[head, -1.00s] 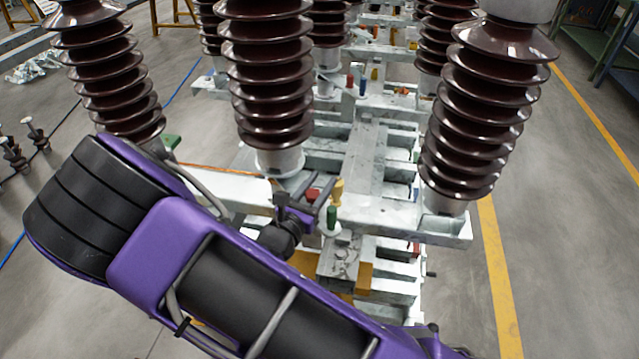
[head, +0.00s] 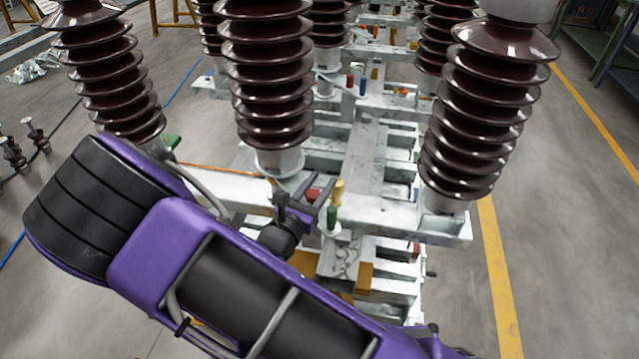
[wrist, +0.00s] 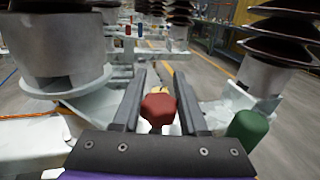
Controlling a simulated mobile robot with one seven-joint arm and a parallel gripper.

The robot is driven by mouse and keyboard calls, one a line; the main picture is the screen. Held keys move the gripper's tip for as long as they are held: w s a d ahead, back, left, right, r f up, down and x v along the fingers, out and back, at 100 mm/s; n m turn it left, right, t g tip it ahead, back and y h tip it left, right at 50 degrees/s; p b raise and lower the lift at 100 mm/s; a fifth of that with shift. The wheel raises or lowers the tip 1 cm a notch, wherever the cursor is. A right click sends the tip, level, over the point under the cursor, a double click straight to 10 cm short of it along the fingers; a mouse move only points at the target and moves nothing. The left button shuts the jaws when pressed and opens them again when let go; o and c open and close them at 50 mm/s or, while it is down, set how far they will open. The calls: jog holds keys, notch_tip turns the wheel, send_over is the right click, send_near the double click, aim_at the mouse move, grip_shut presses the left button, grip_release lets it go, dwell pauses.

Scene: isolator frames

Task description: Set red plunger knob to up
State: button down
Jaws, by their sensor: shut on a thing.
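The red plunger knob (head: 312,194) sits among colored knobs on the white frame beam in the head view. In the wrist view the red knob (wrist: 158,110) lies between the two dark fingers of my gripper (wrist: 160,84). My gripper (head: 316,187) is shut on the red knob, with a finger on each side. The knob's lower part and stem are hidden by my gripper, so I cannot tell its height. A green knob (head: 332,217) and a yellow knob (head: 338,188) stand close to the right.
The green knob (wrist: 247,130) is just right of my gripper in the wrist view. The yellow knob (wrist: 161,90) is behind the red one. Tall brown ribbed insulators (head: 266,90) rise behind and at the right (head: 472,120).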

notch_tip(320, 180, up, 2)
jog(key=shift+r+p, duration=0.1)
jog(key=shift+p, duration=1)
jog(key=shift+c, duration=2.2)
grip_release()
jog(key=v, duration=1.7)
jog(key=shift+s+a, duration=0.15)
jog(key=shift+s, duration=0.05)
